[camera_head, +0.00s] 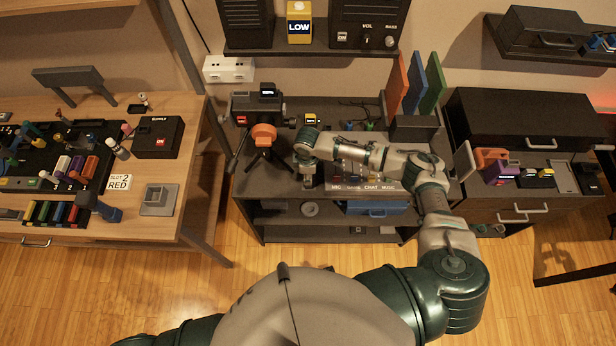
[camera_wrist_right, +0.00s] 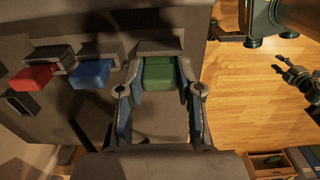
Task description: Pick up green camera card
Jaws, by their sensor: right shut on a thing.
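The green camera card (camera_wrist_right: 160,74) shows in the right wrist view, at a dark slot at the edge of a grey surface. My right gripper (camera_wrist_right: 160,88) has one finger on each side of it and is shut on it. In the head view my right gripper (camera_head: 308,178) points down over the left part of the middle desk, and the card is hidden there. My left gripper (camera_wrist_right: 284,64) shows at the right of the right wrist view, small, with its fingers apart over the floor.
Red (camera_wrist_right: 32,77) and blue (camera_wrist_right: 91,73) cards sit in dark holders beside the green one. A camera on a tripod (camera_head: 263,133) stands left of my right gripper. A labelled button panel (camera_head: 365,184) lies to its right. A wooden workbench (camera_head: 150,225) is at the left.

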